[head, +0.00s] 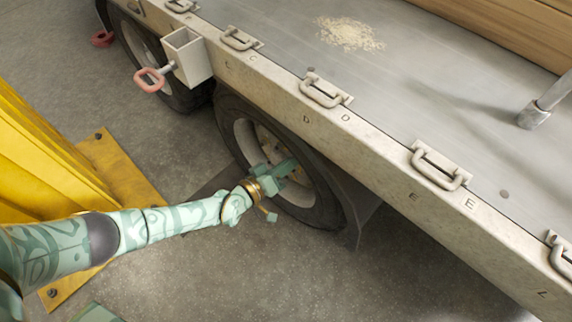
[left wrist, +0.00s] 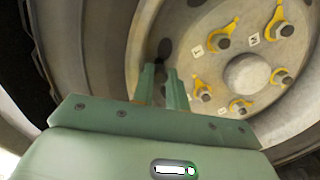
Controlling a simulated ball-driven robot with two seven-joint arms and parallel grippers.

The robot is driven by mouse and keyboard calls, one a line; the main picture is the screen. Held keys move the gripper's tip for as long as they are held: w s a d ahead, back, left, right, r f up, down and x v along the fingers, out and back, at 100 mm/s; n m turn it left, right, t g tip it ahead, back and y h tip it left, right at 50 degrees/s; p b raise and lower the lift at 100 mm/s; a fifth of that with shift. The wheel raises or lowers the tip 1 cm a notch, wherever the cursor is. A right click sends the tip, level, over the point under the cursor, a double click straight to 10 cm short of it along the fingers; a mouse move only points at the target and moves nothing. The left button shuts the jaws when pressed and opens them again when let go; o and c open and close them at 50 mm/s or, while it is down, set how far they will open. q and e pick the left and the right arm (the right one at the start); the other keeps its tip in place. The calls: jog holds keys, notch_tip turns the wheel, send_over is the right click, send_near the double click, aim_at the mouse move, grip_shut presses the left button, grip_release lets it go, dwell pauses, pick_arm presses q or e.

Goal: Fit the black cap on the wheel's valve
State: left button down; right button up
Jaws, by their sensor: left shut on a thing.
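The wheel (head: 241,133) sits under the trailer's side, with a black tyre and a pale rim. The valve cannot be made out.
The wheel's hub (left wrist: 247,76) has several nuts with yellow pointers around it, right of the fingers. The trailer's side rail (head: 385,165) with handles runs above the wheel. A yellow ribbed object (head: 40,150) stands at left. The grey floor at lower right is clear.

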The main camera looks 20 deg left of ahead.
pick_arm(q)
jog(key=c, duration=1.3)
grip_release()
jog(key=shift+o, duration=1.1)
jog(key=shift+d+r, duration=0.1)
jog(key=shift+d, duration=0.05)
jog(key=shift+c, duration=0.5)
jog(key=shift+s, duration=0.5)
jog(key=shift+c, duration=0.3)
jog(key=o, duration=0.3)
jog(key=p+v, duration=0.1)
jog(key=v, duration=0.2)
jog(key=shift+s, duration=0.25)
jog(key=p+v, duration=0.1)
jog(key=v, duration=0.2)
jog(key=shift+s+a+f, duration=0.3)
jog(key=shift+s, duration=0.05)
